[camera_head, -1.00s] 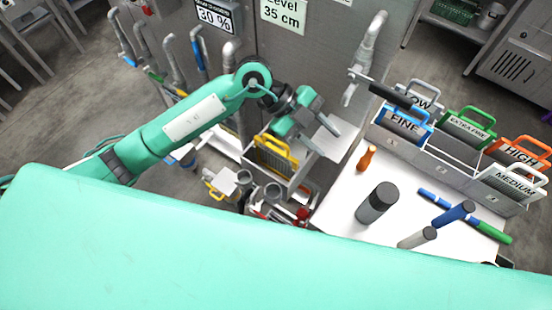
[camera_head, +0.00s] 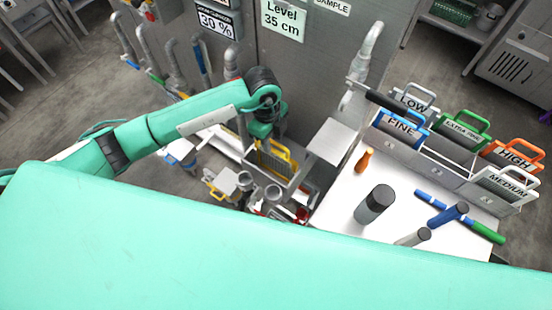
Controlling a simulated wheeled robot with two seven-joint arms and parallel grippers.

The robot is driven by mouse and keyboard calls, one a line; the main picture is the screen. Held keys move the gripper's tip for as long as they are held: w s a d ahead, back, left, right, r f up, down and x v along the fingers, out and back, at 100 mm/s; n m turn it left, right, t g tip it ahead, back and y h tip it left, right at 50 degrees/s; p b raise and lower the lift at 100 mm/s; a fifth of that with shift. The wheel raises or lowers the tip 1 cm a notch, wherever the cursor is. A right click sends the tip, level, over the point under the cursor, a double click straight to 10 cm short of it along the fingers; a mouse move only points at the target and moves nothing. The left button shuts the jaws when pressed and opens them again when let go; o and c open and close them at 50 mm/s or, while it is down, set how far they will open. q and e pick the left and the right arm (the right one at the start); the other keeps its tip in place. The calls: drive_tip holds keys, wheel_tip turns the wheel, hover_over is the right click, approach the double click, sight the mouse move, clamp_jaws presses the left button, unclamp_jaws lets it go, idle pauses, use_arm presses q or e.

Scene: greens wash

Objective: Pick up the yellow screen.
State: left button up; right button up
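The yellow screen (camera_head: 283,160) has a yellow frame and handle around a darker panel. It stands in a pale open-topped holder (camera_head: 290,183) left of the white worktop. My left arm reaches in from the left, and its gripper (camera_head: 262,134) points down just over the left part of the yellow screen. The gripper and wrist cover part of the screen's top left. The fingertips are not clear, so I cannot tell whether they touch the screen or how far apart they are. My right gripper is not in view.
Blue, white, green and orange-handled screens, including FINE (camera_head: 400,127) and MEDIUM (camera_head: 505,184), stand in a rack at right. A grey bottle (camera_head: 375,205) and an orange bottle (camera_head: 363,160) stand on the white worktop (camera_head: 340,200). A grey flat plate (camera_head: 333,142) lies right of the holder.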

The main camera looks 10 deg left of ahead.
sight(276, 151)
use_arm(q)
drive_tip(key=f+p, duration=0.2)
drive_tip(key=f, duration=0.1)
drive_tip(key=d+f+p, duration=0.1)
drive_tip(key=shift+s+d+f, duration=0.1)
drive_tip(key=shift+s+f, duration=0.25)
drive_tip(key=shift+f, duration=0.4)
drive_tip(key=shift+c, duration=0.5)
clamp_jaws()
